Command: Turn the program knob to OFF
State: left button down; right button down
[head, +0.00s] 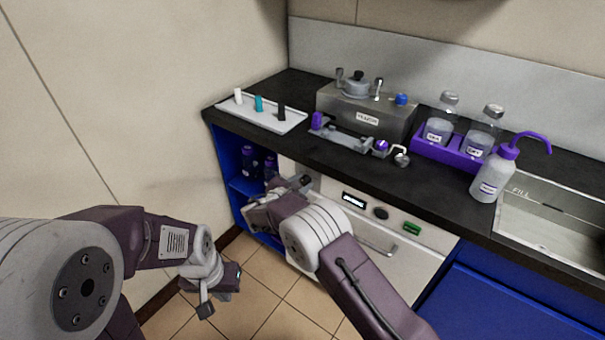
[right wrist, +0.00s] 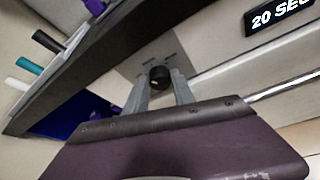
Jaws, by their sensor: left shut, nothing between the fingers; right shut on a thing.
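The program knob (right wrist: 159,77) is a small black round knob on a grey plate, seen in the right wrist view. It carries a small pale mark; the lettering around it is too small to read. In the head view the knob (head: 305,181) shows at the left end of the white front panel. My right gripper (right wrist: 162,88) is shut on the knob, with one finger on each side of it; in the head view the gripper (head: 290,191) is at the panel. My left gripper (head: 205,293) is shut and empty, low over the floor at left.
A display (right wrist: 282,13) reading "20 SEC", another dark knob (head: 381,213), a green switch (head: 412,228) and a bar handle (head: 377,248) are on the panel. The black worktop (head: 330,155) overhangs it. Blue shelves (head: 228,160) are left, with open floor (head: 255,300) below.

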jog(key=shift+a+r+n+g+h+p, duration=0.15)
jog(key=shift+n+g+h+p, duration=0.15)
jog(key=shift+n+p, duration=0.3)
jog(key=shift+w+n, duration=0.1)
jog(key=shift+n, duration=0.2)
jog(key=shift+f+n+g+h, duration=0.2)
jog(key=shift+n+g+h, duration=0.2)
jog(key=shift+n, duration=0.1)
pick_arm(q)
jog(key=shift+r+b, duration=0.3)
jog(key=shift+b, duration=0.5)
pick_arm(e)
jog(key=shift+w+a+n+h, duration=0.1)
jog(key=shift+n+h, duration=0.4)
jog(key=shift+n, duration=0.2)
jog(key=shift+g, duration=0.3)
jog(key=c, duration=1.1)
grip_release()
jog(key=shift+o, duration=0.2)
jog(key=shift+r, duration=0.1)
